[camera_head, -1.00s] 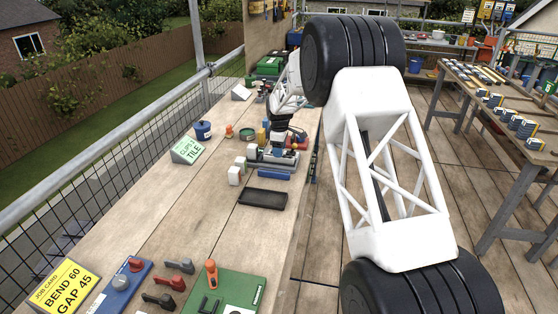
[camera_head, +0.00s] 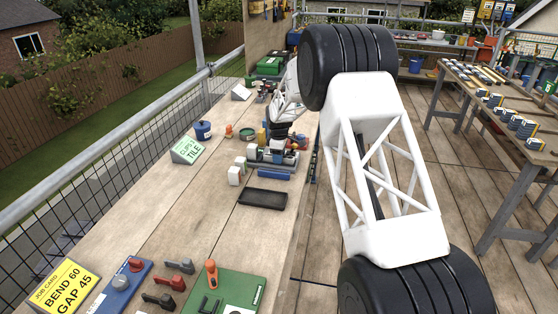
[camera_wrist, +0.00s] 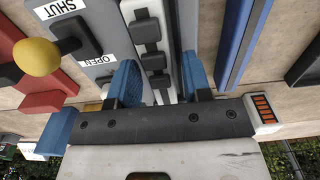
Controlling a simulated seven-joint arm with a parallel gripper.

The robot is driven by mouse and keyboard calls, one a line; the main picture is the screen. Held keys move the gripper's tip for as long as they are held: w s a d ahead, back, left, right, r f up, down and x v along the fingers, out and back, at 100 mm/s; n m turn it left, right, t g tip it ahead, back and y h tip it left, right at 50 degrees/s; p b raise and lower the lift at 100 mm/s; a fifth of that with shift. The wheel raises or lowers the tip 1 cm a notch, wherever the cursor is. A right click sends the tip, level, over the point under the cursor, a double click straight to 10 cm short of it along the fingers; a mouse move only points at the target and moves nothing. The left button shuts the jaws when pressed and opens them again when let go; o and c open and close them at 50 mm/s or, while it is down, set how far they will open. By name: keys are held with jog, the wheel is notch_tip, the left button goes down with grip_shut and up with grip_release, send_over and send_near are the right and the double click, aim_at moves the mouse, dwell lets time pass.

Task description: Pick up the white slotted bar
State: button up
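The white slotted bar (camera_wrist: 165,30) shows at the top middle of the wrist view, a pale strip with several dark blocks along it, lying lengthwise beside a grey plate (camera_wrist: 98,72). My gripper (camera_wrist: 160,62) has its two blue fingers apart, one on each side of the bar's line. Whether either finger touches the bar cannot be told. In the head view my gripper (camera_head: 282,132) is over the grey fixture (camera_head: 272,157) on the bench, and I cannot make out the bar there.
A yellow-knobbed lever (camera_wrist: 38,58) stands left of the bar, by SHUT and OPEN labels. A blue bar (camera_wrist: 240,40) lies to the right. In the head view a black tray (camera_head: 263,198) and a white block (camera_head: 235,175) are nearer. Bare bench lies left of the tray.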

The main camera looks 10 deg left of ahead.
grip_shut()
jog(key=shift+r, duration=0.1)
jog(key=shift+r, duration=0.7)
notch_tip(320, 180, up, 2)
jog(key=shift+r, duration=0.1)
jog(key=s+d, duration=0.3)
jog(key=s, duration=0.4)
jog(key=s+d+r, duration=0.1)
jog(key=s+d, duration=0.2)
jog(key=s, duration=0.4)
jog(key=shift+s+d, duration=0.2)
jog(key=shift+s, duration=0.1)
jog(key=shift+r, duration=0.1)
jog(key=shift+s+a, duration=0.1)
jog(key=s+a+r, duration=0.2)
jog(key=s+a, duration=0.5)
jog(key=shift+r, duration=0.25)
